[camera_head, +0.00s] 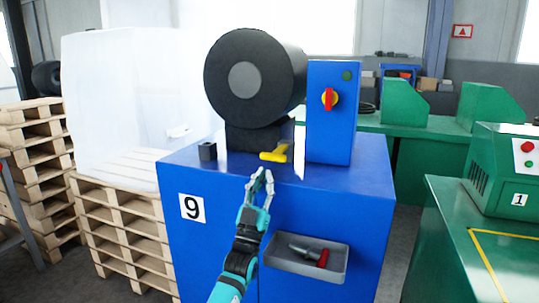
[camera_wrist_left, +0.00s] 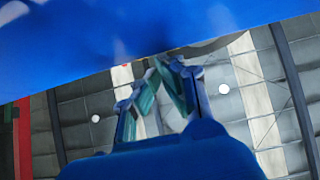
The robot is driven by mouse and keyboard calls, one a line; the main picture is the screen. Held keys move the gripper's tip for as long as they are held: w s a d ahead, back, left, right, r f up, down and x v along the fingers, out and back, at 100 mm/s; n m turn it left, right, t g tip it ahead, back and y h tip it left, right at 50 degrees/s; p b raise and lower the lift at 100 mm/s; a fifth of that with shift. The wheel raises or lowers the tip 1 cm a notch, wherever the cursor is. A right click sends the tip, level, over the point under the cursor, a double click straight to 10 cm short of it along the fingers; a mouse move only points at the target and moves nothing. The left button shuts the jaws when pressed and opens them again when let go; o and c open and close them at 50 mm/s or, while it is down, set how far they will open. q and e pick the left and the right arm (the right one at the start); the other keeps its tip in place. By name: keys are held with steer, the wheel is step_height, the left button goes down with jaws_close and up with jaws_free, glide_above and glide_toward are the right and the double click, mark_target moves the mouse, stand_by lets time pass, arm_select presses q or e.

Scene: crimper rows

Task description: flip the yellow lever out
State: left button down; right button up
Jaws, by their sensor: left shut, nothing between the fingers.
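The yellow lever (camera_head: 273,153) sits on top of the blue machine cabinet (camera_head: 210,240), at the foot of the black round crimper head (camera_head: 283,75). My left gripper (camera_head: 262,173) is just in front of and below the lever in the head view, with a visible gap between them. Its fingertips are together and hold nothing. In the left wrist view the left gripper (camera_wrist_left: 165,62) also shows with its fingertips close together, and a blurred blue surface (camera_wrist_left: 130,35) fills the top. The lever does not show in the wrist view. My right gripper is in neither view.
A grey tray (camera_head: 308,268) with a red-handled tool (camera_head: 307,252) juts from the cabinet front.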

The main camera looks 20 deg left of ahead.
arm_select(q)
steer(key=v, duration=0.7)
steer(key=shift+s+r, duration=0.3)
steer(key=shift+s, duration=0.1)
